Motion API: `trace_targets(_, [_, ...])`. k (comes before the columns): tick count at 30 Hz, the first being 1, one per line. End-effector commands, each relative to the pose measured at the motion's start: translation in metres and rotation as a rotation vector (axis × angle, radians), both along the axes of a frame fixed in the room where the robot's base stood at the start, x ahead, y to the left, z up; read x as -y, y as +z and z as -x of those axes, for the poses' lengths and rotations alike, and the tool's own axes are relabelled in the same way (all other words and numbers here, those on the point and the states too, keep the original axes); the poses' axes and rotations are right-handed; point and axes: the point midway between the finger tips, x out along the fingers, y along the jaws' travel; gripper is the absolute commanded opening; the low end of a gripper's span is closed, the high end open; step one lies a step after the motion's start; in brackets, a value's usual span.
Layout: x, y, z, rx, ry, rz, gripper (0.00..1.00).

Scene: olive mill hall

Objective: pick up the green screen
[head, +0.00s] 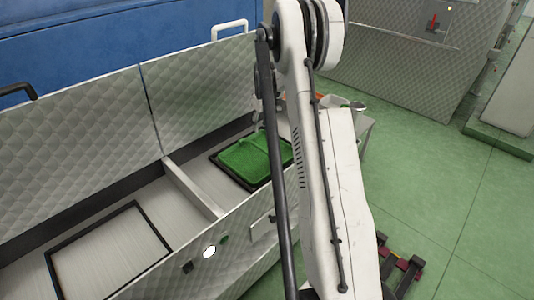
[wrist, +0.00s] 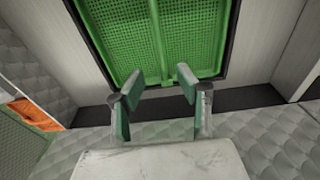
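The green screen (head: 244,157) is a perforated panel lying inside a black frame in the right bay of the quilted-metal trough. It also fills the top of the wrist view (wrist: 203,36), where a ridge runs down its middle to the near edge. My gripper (wrist: 157,90) is open, with its two green-padded fingers apart at the screen's near edge, one on each side of the ridge. Nothing is visibly held between them. I cannot tell whether the fingers touch the screen. In the head view, my arm covers the screen's right part and most of the gripper.
A metal divider (head: 193,187) separates the bays; the left bay has an empty black frame (head: 62,257). Quilted walls (head: 75,137) rise around the trough. An orange item (wrist: 33,114) lies beside it. Green floor (head: 440,190) is open to the right.

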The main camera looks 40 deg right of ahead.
Motion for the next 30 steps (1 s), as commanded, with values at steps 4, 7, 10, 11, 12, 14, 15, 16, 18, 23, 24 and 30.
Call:
trace_targets(4, [0.002,-0.016,-0.001,-0.002,0.001,-0.002,0.34])
trace_targets(7, [0.002,-0.032,-0.003,-0.002,0.001,-0.002,0.34])
trace_targets(10, [0.002,-0.052,-0.006,-0.002,0.001,-0.002,0.34])
trace_targets(11, [0.002,-0.057,-0.006,-0.002,0.001,-0.002,0.34])
trace_targets(12, [0.002,-0.064,-0.007,-0.002,0.001,-0.001,0.34])
trace_targets(14, [0.002,-0.072,-0.008,-0.002,0.0,-0.001,0.34])
trace_targets(15, [0.001,-0.077,-0.009,-0.002,0.0,-0.001,0.34])
trace_targets(16, [0.001,-0.08,-0.009,-0.002,0.0,-0.001,0.34])
trace_targets(18, [0.001,-0.086,-0.01,-0.002,0.0,-0.001,0.34])
trace_targets(23, [0.001,-0.091,-0.011,-0.002,0.0,-0.001,0.34])
trace_targets(24, [0.001,-0.093,-0.011,-0.002,0.0,-0.001,0.34])
trace_targets(30, [0.0,-0.118,-0.016,-0.002,0.001,-0.001,0.34])
